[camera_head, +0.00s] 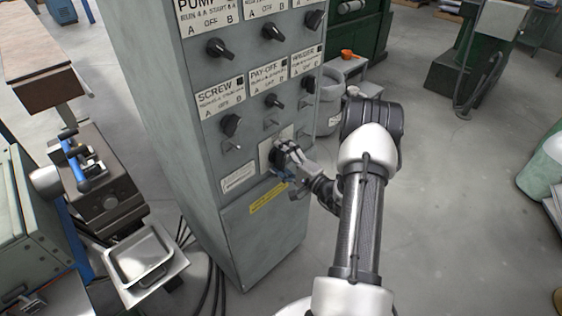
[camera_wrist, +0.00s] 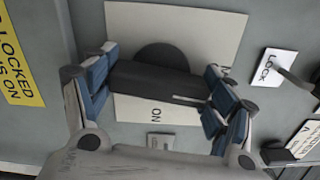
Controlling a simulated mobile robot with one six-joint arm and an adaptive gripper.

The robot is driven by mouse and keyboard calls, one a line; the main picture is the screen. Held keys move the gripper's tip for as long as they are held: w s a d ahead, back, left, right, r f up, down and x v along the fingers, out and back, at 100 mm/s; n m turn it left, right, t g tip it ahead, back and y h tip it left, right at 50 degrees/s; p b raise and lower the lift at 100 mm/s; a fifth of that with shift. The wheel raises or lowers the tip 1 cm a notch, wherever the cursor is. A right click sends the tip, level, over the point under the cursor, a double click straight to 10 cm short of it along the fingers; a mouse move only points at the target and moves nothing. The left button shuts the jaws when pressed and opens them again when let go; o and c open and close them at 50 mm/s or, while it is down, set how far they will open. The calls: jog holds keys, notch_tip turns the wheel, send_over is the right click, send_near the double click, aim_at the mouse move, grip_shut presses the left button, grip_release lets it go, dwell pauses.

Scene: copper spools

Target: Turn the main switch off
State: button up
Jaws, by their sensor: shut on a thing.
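The main switch is a black rotary handle (camera_wrist: 158,84) on a round black base, on a white plate (camera_wrist: 215,32) with an "ON" mark. The handle lies nearly level across the wrist view, slightly tilted, with a light line near its right end. My gripper (camera_wrist: 158,88) has its blue-padded fingers closed against the handle's two ends. In the head view my gripper (camera_head: 284,165) is at the lower front of the grey cabinet (camera_head: 262,222), largely hiding the switch.
Above are rows of black knobs, with labels such as "SCREW" (camera_head: 220,96) and "PAY-OFF" (camera_head: 268,74). A "LOCK" label (camera_wrist: 270,68) and a yellow label (camera_wrist: 15,65) flank the switch plate. A metal tray (camera_head: 140,255) stands left of the cabinet; open floor (camera_head: 440,210) lies right.

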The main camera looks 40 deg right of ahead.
jog(key=shift+n, duration=0.8)
jog(key=o, duration=1)
jog(key=shift+o, duration=0.2)
jog(key=s, duration=1.2)
jog(key=shift+d, duration=0.45)
